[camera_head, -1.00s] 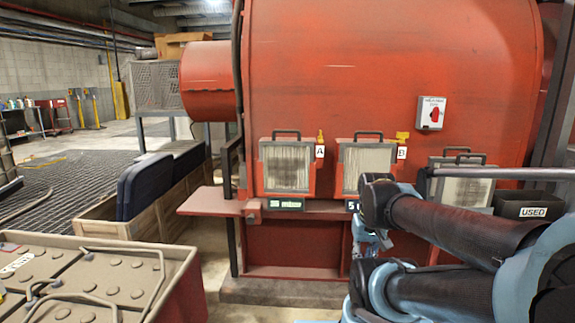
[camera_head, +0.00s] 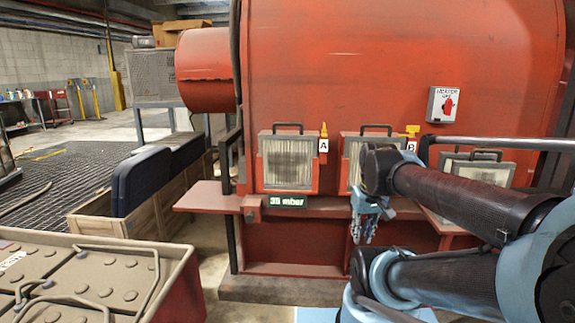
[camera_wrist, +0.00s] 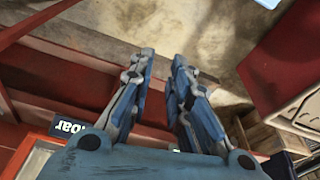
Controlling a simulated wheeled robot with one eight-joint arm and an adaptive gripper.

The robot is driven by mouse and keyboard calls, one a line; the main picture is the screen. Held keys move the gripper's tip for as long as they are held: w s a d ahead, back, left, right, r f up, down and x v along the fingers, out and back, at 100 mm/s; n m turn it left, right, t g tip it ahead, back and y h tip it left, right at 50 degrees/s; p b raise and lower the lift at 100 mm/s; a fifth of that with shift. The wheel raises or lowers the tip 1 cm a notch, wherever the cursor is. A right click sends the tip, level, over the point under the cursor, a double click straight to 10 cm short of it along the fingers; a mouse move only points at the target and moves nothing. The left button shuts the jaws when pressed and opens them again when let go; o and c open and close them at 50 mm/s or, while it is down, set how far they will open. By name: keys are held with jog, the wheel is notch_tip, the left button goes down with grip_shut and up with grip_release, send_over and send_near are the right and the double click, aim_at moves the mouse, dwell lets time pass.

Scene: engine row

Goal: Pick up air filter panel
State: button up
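Air filter panels with grey frames, pale pleated faces and top handles show in the head view. One panel (camera_head: 289,162) sits upright in the red slot marked A. A second panel (camera_head: 352,160) is in the slot marked B, its right part hidden behind my arm. More panels (camera_head: 488,172) stand together at the right, partly covered by my arm. My gripper (camera_head: 362,240) hangs below the B slot, in front of the red ledge and apart from the panels. In the wrist view my gripper (camera_wrist: 164,57) has its fingers apart with nothing between them, over the floor.
The red ledge (camera_head: 210,197) runs under the slots, with a "35 mbar" display (camera_head: 287,201). A yellow lever (camera_head: 323,131) is beside slot A. A wooden crate (camera_head: 147,214) with dark cases and a battery box (camera_head: 185,283) stand at the left. A switch box (camera_head: 443,104) is above right.

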jog(key=w+a+r+n+y, duration=0.1)
jog(key=w+a+r+n, duration=0.3)
jog(key=w+r, duration=0.7)
jog(key=w+a+r+n+y, duration=0.1)
jog(key=w+a+r+n, duration=0.2)
jog(key=w+r+n, duration=0.7)
jog(key=n+y, duration=0.2)
send_near(289, 125)
jog(key=x, duration=0.2)
jog(key=w+x, duration=0.1)
jog(key=x, duration=0.2)
jog(key=shift+d, duration=0.2)
jog(key=shift+a+x, duration=0.2)
jog(key=shift+x, duration=2.45)
jog(key=shift+r, duration=0.1)
grip_shut()
